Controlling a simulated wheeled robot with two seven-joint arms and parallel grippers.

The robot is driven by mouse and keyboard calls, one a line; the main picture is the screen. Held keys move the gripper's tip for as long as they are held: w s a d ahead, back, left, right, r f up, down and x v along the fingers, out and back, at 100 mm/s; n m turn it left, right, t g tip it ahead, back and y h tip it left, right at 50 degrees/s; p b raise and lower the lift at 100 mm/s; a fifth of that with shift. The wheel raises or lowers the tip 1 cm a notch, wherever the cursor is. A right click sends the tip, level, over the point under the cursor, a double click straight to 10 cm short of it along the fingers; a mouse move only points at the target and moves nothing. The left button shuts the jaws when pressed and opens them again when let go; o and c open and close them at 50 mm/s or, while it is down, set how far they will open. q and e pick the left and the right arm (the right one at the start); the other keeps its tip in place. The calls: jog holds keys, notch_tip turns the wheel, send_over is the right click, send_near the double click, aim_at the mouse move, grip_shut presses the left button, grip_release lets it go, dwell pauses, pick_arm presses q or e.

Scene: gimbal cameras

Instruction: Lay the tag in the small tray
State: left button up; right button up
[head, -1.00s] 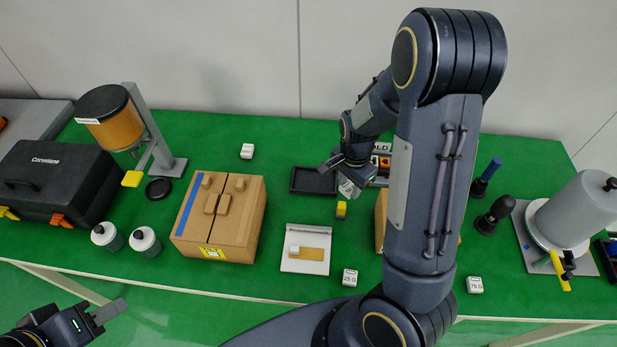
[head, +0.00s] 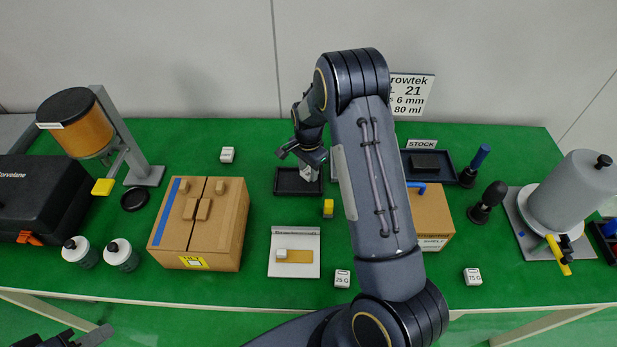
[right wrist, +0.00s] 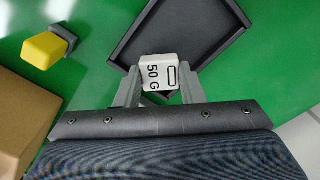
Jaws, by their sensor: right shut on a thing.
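My right gripper (head: 311,163) is shut on a small white block-like tag marked "50 G" (right wrist: 158,75). In the right wrist view the tag sits between the two fingertips (right wrist: 160,88). The small black tray (head: 281,187) lies on the green table under and behind the gripper in the head view. It also shows in the right wrist view (right wrist: 170,32), beyond the tag, with its floor empty where visible. The tag overlaps the tray's near corner in that view; I cannot tell its height above it. My left gripper (head: 95,337) is only partly in view at the lower left.
A yellow-and-dark block (head: 328,208) stands just in front of the tray. A cardboard box (head: 205,225) is to the left, another box (head: 433,215) to the right behind my arm. White blocks marked 25 G (head: 342,279) and 75 G (head: 472,277) stand near the front edge.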

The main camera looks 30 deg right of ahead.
pick_arm(q)
jog(key=shift+f+b, duration=0.35)
jog(key=shift+f, duration=0.4)
pick_arm(e)
jog(key=shift+f, duration=1.2)
jog(key=shift+f, duration=0.25)
jog(key=o, duration=0.7)
jog(key=shift+c, duration=0.2)
pick_arm(q)
jog(key=shift+f, duration=0.15)
